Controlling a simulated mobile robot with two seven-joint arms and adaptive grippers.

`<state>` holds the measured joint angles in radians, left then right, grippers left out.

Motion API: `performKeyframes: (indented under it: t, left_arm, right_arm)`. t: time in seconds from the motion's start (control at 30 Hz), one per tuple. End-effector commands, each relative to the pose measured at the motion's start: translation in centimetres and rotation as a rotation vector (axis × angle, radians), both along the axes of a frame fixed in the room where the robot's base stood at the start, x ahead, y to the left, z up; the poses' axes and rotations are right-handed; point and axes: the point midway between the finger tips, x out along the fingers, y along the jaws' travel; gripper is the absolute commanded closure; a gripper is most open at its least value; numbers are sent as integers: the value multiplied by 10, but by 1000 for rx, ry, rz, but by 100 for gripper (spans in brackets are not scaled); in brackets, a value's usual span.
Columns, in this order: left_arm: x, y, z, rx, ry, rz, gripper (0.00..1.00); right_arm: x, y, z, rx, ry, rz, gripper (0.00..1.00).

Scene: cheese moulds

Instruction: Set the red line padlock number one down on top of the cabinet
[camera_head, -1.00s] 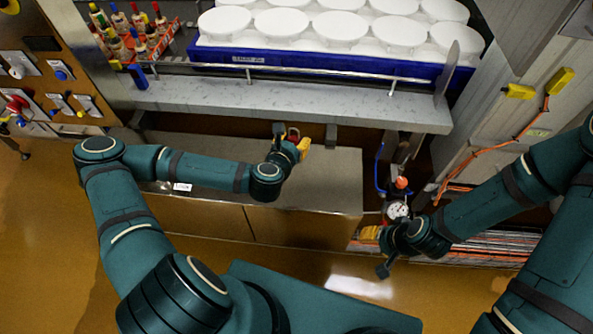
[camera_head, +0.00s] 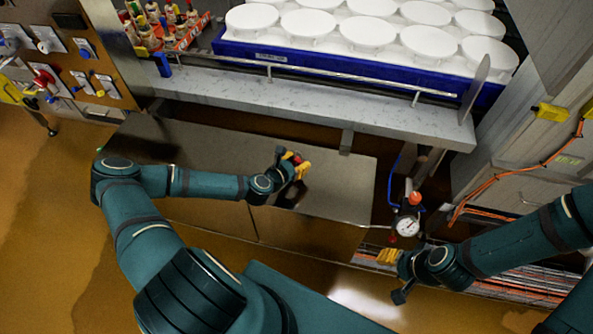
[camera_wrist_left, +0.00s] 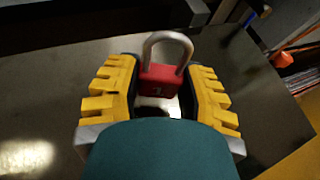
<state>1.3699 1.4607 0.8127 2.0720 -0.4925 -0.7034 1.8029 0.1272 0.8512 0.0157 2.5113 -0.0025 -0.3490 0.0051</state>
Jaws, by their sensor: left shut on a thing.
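The red padlock (camera_wrist_left: 158,82), with a grey shackle and a "1" on its body, is between the yellow fingers of my left gripper (camera_wrist_left: 160,95), which is shut on it. The shackle points up and away from the gripper in the left wrist view. In the head view the left gripper (camera_head: 291,168) is over the right part of the dark cabinet top (camera_head: 335,185), and only a little red of the padlock shows. I cannot tell whether the padlock touches the top. My right gripper (camera_head: 393,276) is right of the cabinet; its opening is unclear.
A grey shelf (camera_head: 330,108) overhangs behind the cabinet, bearing a blue tray (camera_head: 345,75) of white moulds. A pressure gauge (camera_head: 407,227) with a red knob stands near my right gripper. The cabinet top's left part is bare.

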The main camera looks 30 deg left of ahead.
Motion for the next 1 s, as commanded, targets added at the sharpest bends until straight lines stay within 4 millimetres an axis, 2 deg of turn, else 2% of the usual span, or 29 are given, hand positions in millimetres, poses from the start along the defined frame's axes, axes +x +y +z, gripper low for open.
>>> performKeyframes:
  t: [0.13, 0.33, 0.77, 0.8, 0.83, 0.87, 1.0]
  left_arm:
    - [0, 0, -11, 0, 0, 0, 97]
    - [0, 0, -37, 0, 0, 1, 97]
    - [0, 0, -43, 0, -1, 0, 97]
    - [0, -1, -42, 0, -1, 0, 47]
    - [0, -1, -42, 0, -1, 0, 36]
    - [0, -1, -42, 0, -1, 0, 33]
    - [0, 0, -42, 0, 0, 0, 33]
  right_arm:
    - [1, 0, -3, 0, -2, -1, 53]
    - [2, 0, -11, -1, -5, -2, 53]
    - [3, 0, -15, -1, -8, -2, 53]
    - [3, -1, -14, -2, -8, -2, 53]
    - [3, 0, -14, -2, -8, -2, 53]
    - [3, -1, -14, -2, -8, -2, 53]
    - [3, 0, -14, -2, -8, -2, 53]
